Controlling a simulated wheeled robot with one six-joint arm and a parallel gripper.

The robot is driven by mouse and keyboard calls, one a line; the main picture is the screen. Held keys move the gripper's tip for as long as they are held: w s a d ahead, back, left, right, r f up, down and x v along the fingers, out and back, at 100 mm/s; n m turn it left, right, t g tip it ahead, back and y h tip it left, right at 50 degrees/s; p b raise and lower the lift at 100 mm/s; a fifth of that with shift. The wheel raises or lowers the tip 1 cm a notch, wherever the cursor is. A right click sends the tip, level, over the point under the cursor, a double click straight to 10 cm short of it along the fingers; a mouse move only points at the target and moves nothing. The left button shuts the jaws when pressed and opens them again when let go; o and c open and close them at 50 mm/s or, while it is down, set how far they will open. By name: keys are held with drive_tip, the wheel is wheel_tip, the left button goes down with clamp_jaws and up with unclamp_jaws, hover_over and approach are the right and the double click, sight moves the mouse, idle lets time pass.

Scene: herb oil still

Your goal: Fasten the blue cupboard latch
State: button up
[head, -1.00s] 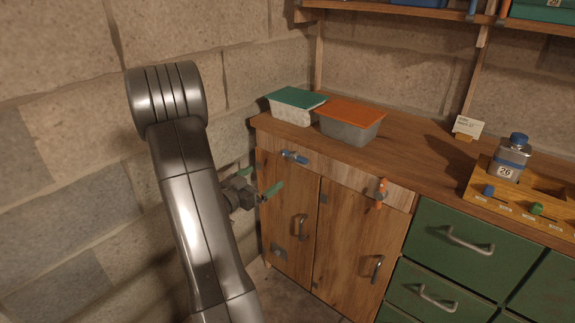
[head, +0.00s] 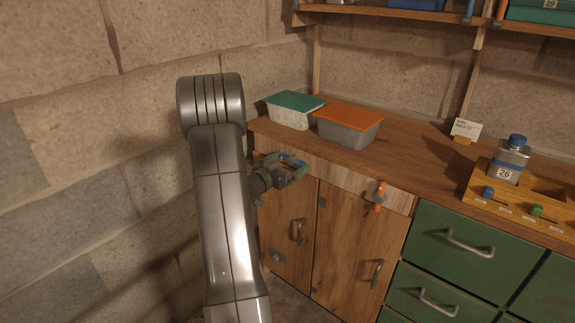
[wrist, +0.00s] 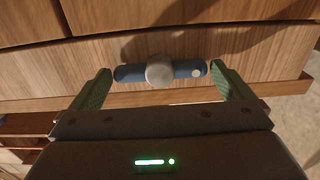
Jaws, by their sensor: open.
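The blue cupboard latch (wrist: 130,73) is a short blue bar with a round grey pivot at its middle. In the wrist view it lies level along the wooden rail, with a small pale dot near its right end. In the head view the latch (head: 293,161) is mostly hidden behind my gripper (head: 286,167), at the top of the left cupboard door (head: 283,225). In the wrist view my gripper (wrist: 161,72) is open, with one green finger near each end of the bar. I cannot tell whether the fingers touch it.
An orange latch (head: 380,195) stands upright over the right cupboard door (head: 345,235). A green-lidded box (head: 293,110) and an orange-lidded box (head: 348,124) sit on the counter above. A block wall (head: 120,180) is close on the left. Green drawers (head: 465,247) are to the right.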

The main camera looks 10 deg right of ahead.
drive_tip(key=c, duration=0.6)
drive_tip(key=shift+f+m+b, duration=0.1)
drive_tip(key=shift+m+b, duration=0.2)
drive_tip(key=shift+b, duration=0.15)
drive_tip(key=shift+f+m+b, duration=0.15)
drive_tip(key=shift+m+b, duration=0.8)
drive_tip(key=shift+m, duration=0.05)
drive_tip(key=m+b, duration=0.4)
drive_tip(key=shift+m, duration=0.3)
drive_tip(key=m+b, duration=0.4)
drive_tip(key=m, duration=0.1)
drive_tip(key=shift+b, duration=0.35)
drive_tip(key=m+b, duration=0.4)
drive_tip(key=m, duration=0.1)
drive_tip(key=shift+m, duration=0.4)
